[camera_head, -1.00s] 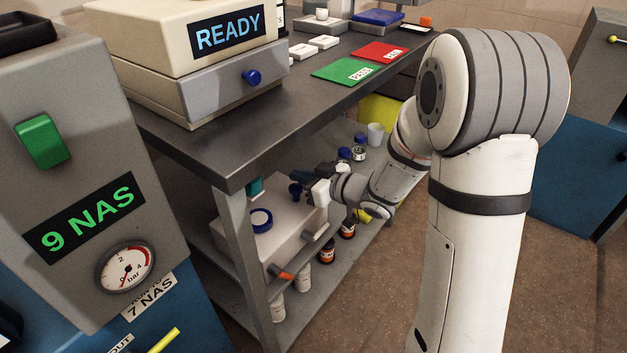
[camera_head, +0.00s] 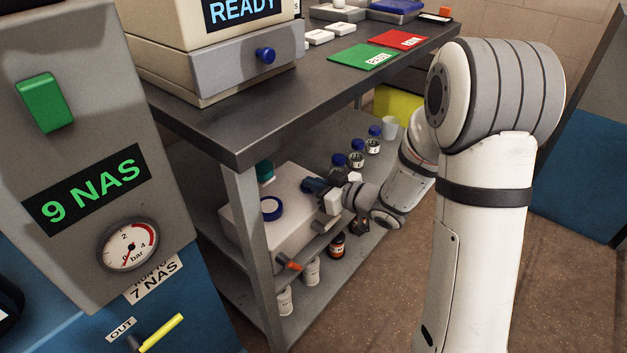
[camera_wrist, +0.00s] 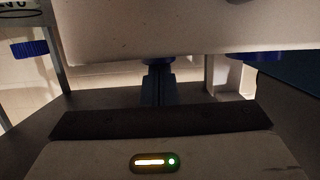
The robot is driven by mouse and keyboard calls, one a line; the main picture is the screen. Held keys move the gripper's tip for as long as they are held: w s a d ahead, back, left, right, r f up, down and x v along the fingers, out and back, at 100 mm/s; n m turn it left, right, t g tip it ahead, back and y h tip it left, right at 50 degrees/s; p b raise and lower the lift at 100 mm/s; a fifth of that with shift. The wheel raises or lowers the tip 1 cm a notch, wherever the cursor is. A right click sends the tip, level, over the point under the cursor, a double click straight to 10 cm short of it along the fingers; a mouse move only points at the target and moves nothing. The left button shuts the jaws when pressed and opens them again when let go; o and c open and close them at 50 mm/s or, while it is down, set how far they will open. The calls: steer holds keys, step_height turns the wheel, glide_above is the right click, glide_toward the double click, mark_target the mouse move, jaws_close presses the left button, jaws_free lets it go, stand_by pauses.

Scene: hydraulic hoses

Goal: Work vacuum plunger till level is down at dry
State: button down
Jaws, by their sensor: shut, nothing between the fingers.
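In the wrist view my gripper (camera_wrist: 158,84) points at a dark blue knob, likely the plunger (camera_wrist: 158,61), beside the pale unit (camera_wrist: 110,35). The fingertips are at the knob; I cannot tell whether they touch it. In the head view the fingers hide the knob. No fluid level is readable.
Several blue-capped bottles (camera_head: 356,158) and a white cup (camera_head: 390,127) stand behind my gripper on the lower shelf. A grey cabinet with a gauge (camera_head: 128,246) is at near left. Floor at right is open.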

steer(key=shift+f, duration=0.1)
step_height(320, 180, up, 5)
steer(key=p, duration=0.4)
steer(key=p+v, duration=0.2)
steer(key=v, duration=0.8)
steer(key=shift+f, duration=0.4)
steer(key=shift+r, duration=0.1)
stand_by(0.4)
steer(key=r, duration=0.3)
steer(key=shift+s+d+r+b, duration=0.1)
steer(key=shift+d+r+b, duration=0.05)
steer(key=shift+d+b, duration=0.15)
steer(key=shift+a, duration=0.1)
